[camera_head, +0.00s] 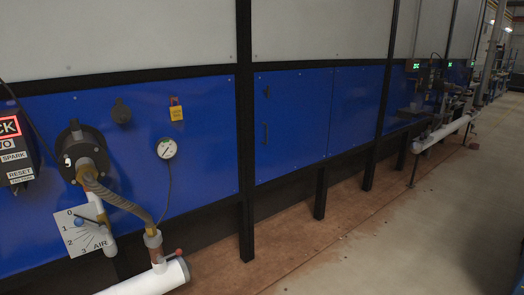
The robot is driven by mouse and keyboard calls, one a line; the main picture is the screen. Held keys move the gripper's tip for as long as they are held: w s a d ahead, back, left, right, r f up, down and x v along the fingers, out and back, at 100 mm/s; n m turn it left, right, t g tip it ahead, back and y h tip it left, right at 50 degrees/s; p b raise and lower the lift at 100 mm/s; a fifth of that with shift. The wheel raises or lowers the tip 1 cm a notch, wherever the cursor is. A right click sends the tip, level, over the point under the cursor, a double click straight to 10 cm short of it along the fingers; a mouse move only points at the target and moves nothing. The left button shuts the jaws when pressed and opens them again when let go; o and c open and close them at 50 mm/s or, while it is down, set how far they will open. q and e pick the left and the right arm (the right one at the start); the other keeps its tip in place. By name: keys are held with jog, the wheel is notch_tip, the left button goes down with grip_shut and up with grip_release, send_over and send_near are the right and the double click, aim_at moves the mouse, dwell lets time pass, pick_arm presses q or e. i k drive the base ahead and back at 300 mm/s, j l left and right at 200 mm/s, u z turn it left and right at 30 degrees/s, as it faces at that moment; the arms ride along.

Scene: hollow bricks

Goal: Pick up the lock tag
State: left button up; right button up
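The lock tag (177,113) is a small yellow tag with dark lettering. It hangs flat against the blue wall panel (210,130) in the left half of the head view, with a small reddish-brown piece at its top. Neither of my grippers shows in this view, and nothing of mine touches the tag.
A pressure gauge (166,148) sits just below the tag. A dark round knob (121,113) is to its left. A hose (118,201) runs down to a white pipe (150,281). A black post (245,130) stands to the right. Open floor (430,235) lies at right.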

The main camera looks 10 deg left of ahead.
aim_at(176, 112)
jog(key=i+u, duration=0.1)
jog(key=i, duration=0.4)
jog(key=i+l+u, duration=0.15)
jog(key=i, duration=0.35)
jog(key=i+l+u, duration=0.1)
jog(key=i, duration=0.4)
jog(key=i+l+u, duration=0.1)
jog(key=i, duration=0.4)
jog(key=l, duration=0.1)
